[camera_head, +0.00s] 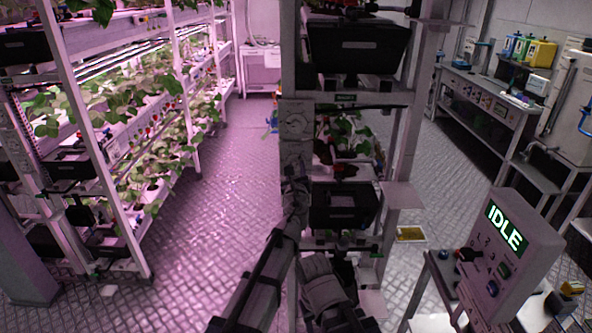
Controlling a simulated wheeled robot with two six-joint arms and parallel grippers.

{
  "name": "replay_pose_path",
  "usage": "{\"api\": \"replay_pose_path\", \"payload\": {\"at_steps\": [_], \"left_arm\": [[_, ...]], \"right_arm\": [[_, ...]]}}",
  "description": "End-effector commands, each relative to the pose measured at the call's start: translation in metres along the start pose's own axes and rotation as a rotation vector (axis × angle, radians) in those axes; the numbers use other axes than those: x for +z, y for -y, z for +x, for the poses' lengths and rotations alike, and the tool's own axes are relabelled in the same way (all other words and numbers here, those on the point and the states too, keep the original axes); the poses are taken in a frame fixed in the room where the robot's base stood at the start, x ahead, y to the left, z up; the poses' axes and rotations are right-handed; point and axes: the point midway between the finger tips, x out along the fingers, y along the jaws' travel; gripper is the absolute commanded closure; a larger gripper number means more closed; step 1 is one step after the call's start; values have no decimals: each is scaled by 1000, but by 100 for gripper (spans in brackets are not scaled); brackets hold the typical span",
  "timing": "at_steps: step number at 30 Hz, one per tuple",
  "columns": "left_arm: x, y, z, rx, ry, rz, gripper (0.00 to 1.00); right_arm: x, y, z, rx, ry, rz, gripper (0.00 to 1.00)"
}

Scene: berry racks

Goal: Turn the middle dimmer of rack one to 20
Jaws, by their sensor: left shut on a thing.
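Rack one appears to be the near rack, whose pale front post (285,75) stands upright at the centre. A light dimmer panel (294,122) is fixed to this post, with a round dial showing at its upper part. My left gripper (296,188) reaches up from below to the lower part of the panel. It is shut on a dimmer knob, which its fingers mostly hide. I cannot read the knob's setting or any scale from here.
Black bins (355,45) and a potted plant (345,135) sit on the rack just right of the post. A control box (510,255) reading IDLE stands at the lower right. Planted racks (130,130) line the left. The aisle floor (225,190) between is clear.

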Motion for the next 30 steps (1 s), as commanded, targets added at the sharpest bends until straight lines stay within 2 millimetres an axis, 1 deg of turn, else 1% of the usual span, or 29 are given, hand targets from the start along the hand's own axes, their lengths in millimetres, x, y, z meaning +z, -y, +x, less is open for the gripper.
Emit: {"api": "replay_pose_path", "payload": {"at_steps": [30], "left_arm": [[0,0,0,0,0,-965,100]], "right_arm": [[0,0,0,0,0,0,50]]}}
